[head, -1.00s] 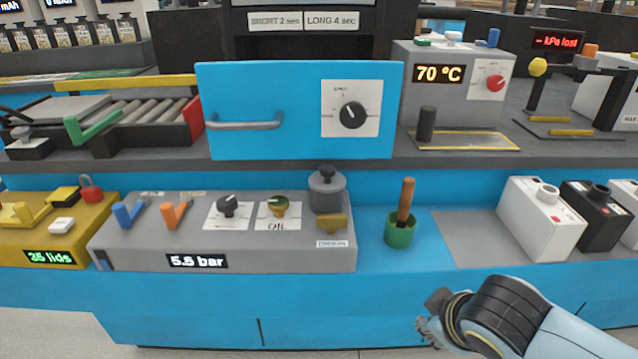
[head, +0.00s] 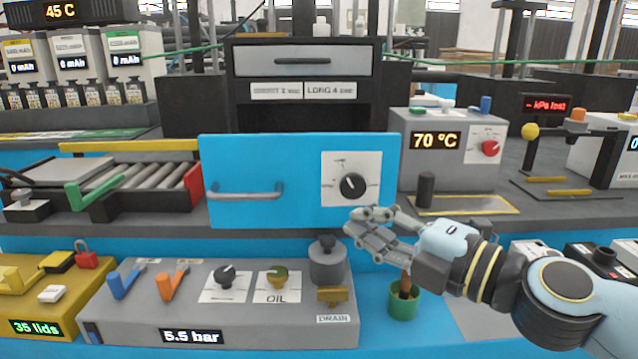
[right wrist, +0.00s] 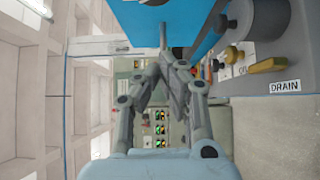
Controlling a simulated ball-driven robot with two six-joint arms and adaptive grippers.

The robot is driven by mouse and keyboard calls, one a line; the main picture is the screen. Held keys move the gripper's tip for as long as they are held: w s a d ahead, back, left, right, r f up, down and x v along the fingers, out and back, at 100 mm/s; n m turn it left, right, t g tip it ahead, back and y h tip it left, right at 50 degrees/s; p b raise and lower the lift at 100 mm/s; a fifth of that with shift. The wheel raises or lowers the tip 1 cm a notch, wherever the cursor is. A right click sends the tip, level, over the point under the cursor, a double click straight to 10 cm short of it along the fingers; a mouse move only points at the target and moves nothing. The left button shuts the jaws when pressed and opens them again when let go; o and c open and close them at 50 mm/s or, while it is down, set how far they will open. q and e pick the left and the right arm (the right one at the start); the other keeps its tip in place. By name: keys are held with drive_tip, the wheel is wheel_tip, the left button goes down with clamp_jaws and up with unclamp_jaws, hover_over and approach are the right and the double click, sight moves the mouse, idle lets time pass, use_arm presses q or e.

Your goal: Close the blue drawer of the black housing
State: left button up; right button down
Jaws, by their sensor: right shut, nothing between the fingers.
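The blue drawer (head: 300,213) stands out in front of the black housing (head: 220,104). Its flat front carries a grey bar handle (head: 245,193) on the left and a black knob on a white plate (head: 351,186) on the right. My right gripper (head: 366,224) is in front of the drawer's lower right corner, its fingers together and empty. Whether it touches the drawer I cannot tell. In the right wrist view the closed fingers (right wrist: 172,62) point up toward the drawer's blue underside (right wrist: 170,22). My left gripper is not in view.
Below is a grey panel (head: 130,322) with levers, knobs and a grey pot (head: 327,262). A green cup (head: 403,304) with a wooden-handled tool stands under my right arm. A roller conveyor (head: 150,187) lies left of the drawer, and a 70 °C grey box (head: 445,165) stands right.

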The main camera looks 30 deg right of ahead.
drive_tip(key=p, duration=0.4)
approach(299, 182)
drive_tip(key=a, duration=0.3)
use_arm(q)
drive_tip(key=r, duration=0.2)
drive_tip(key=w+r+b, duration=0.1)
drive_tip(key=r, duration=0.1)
use_arm(e)
drive_tip(key=w, duration=0.1)
drive_tip(key=w+d, duration=0.1)
drive_tip(key=w, duration=0.3)
drive_tip(key=shift+d, duration=0.35)
drive_tip(key=shift+w+d, duration=0.1)
drive_tip(key=shift+w, duration=0.05)
